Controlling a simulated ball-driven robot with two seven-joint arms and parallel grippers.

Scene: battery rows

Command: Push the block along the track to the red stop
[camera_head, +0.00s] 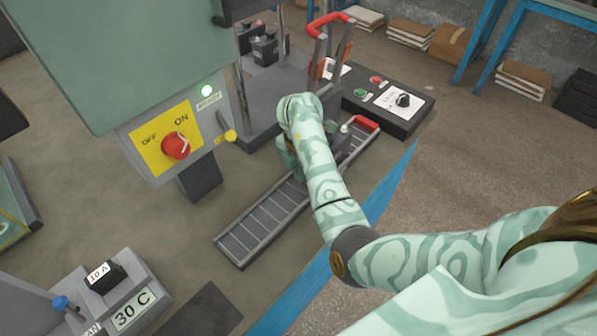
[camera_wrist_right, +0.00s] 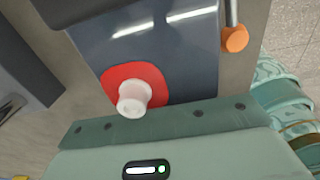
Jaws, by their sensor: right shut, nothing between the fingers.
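The grey slatted track (camera_head: 262,220) runs diagonally up to the right on the floor-side bench. The red stop (camera_head: 367,123) sits at its upper right end. A dark grey block (camera_head: 338,145) shows partly at the right of my right forearm, near the stop; the forearm hides much of it, and I cannot tell its gap to the stop. My right gripper (camera_head: 291,163) is shut and empty, low over the track and mostly hidden by its own arm. In the wrist view, a dark grey-blue body (camera_wrist_right: 145,45) with a red disc and white knob (camera_wrist_right: 134,98) fills the space ahead. My left gripper is not in view.
A yellow ON/OFF panel (camera_head: 168,138) with a red knob stands left of the track. A dark button box (camera_head: 405,103) lies beyond the stop. A red-handled frame (camera_head: 328,22) rises behind. A 30 C device (camera_head: 130,312) is at lower left. The track's lower left stretch is clear.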

